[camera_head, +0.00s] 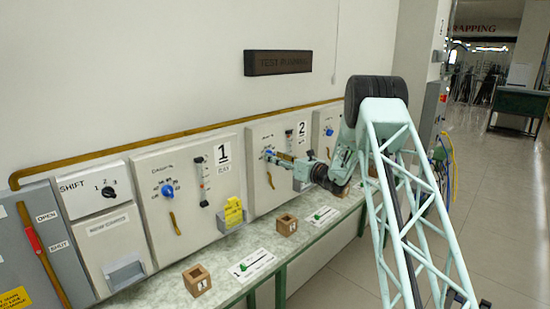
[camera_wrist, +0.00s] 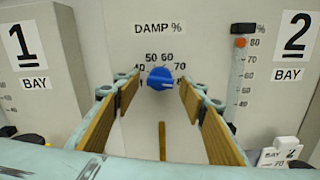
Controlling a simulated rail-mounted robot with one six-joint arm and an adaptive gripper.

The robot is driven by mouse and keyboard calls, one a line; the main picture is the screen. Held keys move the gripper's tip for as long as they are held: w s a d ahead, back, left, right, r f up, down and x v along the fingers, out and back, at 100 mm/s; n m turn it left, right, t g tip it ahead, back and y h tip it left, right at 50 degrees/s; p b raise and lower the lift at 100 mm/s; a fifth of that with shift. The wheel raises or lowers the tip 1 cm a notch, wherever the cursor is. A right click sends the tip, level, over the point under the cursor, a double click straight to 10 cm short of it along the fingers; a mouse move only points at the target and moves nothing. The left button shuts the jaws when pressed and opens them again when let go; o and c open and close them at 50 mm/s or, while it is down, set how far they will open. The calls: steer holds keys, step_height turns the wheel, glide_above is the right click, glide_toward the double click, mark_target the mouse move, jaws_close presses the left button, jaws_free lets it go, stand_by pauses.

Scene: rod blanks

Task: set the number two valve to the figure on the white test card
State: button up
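The number two valve's blue knob (camera_wrist: 160,78) sits below the "DAMP %" lettering on a pale panel, inside a scale with 50, 60 and 70 readable. A pale mark crosses its face; which figure it points to is too small to tell. My gripper (camera_wrist: 157,95) is open, its tan-padded fingers on either side of the knob with gaps showing. In the head view, my gripper (camera_head: 277,157) reaches the knob (camera_head: 268,153) on the bay 2 panel.
The bay 2 gauge (camera_wrist: 240,75) stands right of the knob, with an orange float near 80. A tan handle (camera_wrist: 162,140) hangs below the knob. The bay 1 panel (camera_head: 185,190) has a similar knob and a yellow card (camera_head: 234,213).

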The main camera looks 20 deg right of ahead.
steer(key=shift+w, duration=0.2)
steer(key=shift+c, duration=0.2)
steer(key=c, duration=0.8)
steer(key=shift+c, duration=0.2)
steer(key=shift+f+n+b, duration=0.15)
steer(key=shift+n+b, duration=0.45)
steer(key=shift+b, duration=0.65)
steer(key=shift+a+n+b, duration=0.1)
steer(key=shift+n+b, duration=0.4)
steer(key=shift+b, duration=0.55)
steer(key=n+b, duration=0.3)
steer(key=b, duration=0.3)
steer(key=shift+n, duration=0.3)
steer(key=shift+n+b, duration=0.5)
steer(key=shift+b, duration=0.75)
steer(key=shift+n+b, duration=0.6)
steer(key=shift+b, duration=0.2)
